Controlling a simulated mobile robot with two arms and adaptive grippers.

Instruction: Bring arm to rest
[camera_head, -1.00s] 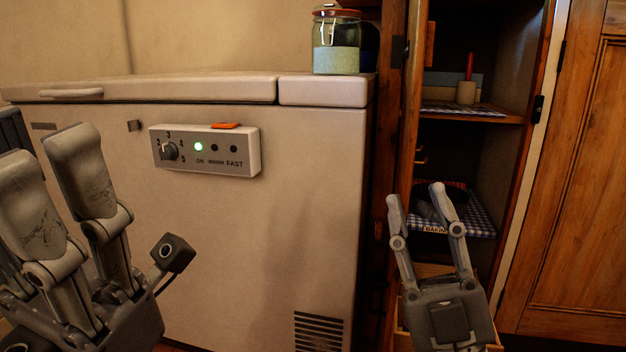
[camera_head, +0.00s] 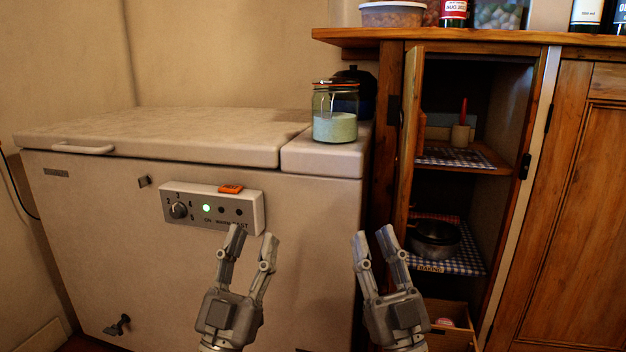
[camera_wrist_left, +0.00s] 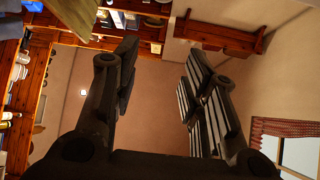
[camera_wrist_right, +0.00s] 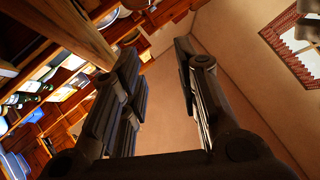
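My left gripper (camera_head: 250,252) is in the lower middle of the head view, pointing up in front of the white chest freezer. Its fingers are apart with nothing between them; the left wrist view shows the same open fingers (camera_wrist_left: 155,90). My right gripper (camera_head: 373,245) is to its right, also pointing up, in front of the freezer's right edge and the open cabinet. Its fingers are apart and empty, as the right wrist view also shows (camera_wrist_right: 160,90). The two grippers are side by side and apart.
The chest freezer (camera_head: 110,240) has its lid shut. A glass jar (camera_head: 335,126) stands on its right end. The wooden cabinet (camera_head: 490,110) is open, with a pot (camera_head: 435,240) on a lower shelf and an open drawer (camera_head: 450,338) below. Its door (camera_head: 409,130) juts out beside my right gripper.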

